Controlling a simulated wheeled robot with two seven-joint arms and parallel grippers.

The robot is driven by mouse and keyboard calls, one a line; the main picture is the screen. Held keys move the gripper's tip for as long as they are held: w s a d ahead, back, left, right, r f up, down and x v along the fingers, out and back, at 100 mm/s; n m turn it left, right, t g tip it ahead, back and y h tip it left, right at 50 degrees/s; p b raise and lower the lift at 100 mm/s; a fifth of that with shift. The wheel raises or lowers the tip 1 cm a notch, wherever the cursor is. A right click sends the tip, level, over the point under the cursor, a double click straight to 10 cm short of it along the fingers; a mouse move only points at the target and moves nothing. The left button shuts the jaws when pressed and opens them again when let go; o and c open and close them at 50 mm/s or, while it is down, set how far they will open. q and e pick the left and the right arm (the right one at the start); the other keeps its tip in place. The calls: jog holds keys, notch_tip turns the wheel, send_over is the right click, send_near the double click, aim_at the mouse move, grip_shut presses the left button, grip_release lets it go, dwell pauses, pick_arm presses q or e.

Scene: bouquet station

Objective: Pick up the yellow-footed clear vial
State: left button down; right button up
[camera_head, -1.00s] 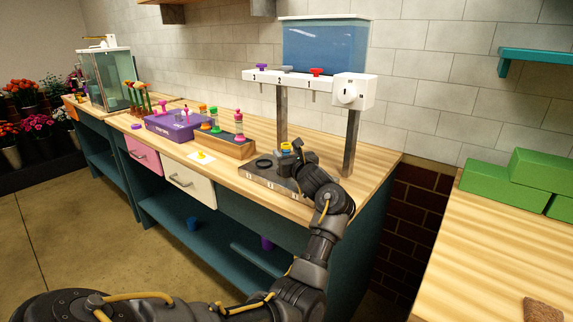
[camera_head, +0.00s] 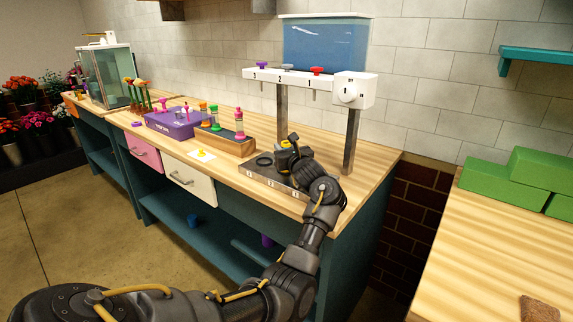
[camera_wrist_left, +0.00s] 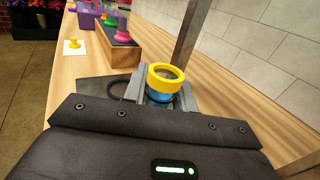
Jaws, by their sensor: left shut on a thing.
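My left gripper (camera_head: 289,147) is at the dark stand on the bench, below the white tap bar. It is shut on a piece with a yellow ring (camera_head: 284,144). In the left wrist view the grey fingers of the gripper (camera_wrist_left: 164,88) sit either side of this piece, its yellow ring (camera_wrist_left: 167,72) facing up and a blue part (camera_wrist_left: 158,97) just below. The piece's lower part is hidden by the gripper, so I cannot tell whether it touches the stand. My right gripper is not in view.
The dark stand (camera_head: 262,173) has an empty ring at its left. A wooden rack (camera_head: 230,145) with colour-ended tubes, a purple box (camera_head: 176,125) and a white card (camera_head: 202,155) with a yellow piece lie leftward. A metal post (camera_head: 350,142) stands close right of the gripper.

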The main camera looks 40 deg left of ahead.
pick_arm(q)
jog(key=shift+r, duration=0.1)
jog(key=shift+r, duration=0.15)
jog(key=shift+r+b, duration=0.5)
jog(key=shift+r, duration=0.45)
jog(key=s+d+r+b, duration=0.1)
jog(key=s+d+r, duration=0.9)
jog(key=shift+r+b, duration=0.4)
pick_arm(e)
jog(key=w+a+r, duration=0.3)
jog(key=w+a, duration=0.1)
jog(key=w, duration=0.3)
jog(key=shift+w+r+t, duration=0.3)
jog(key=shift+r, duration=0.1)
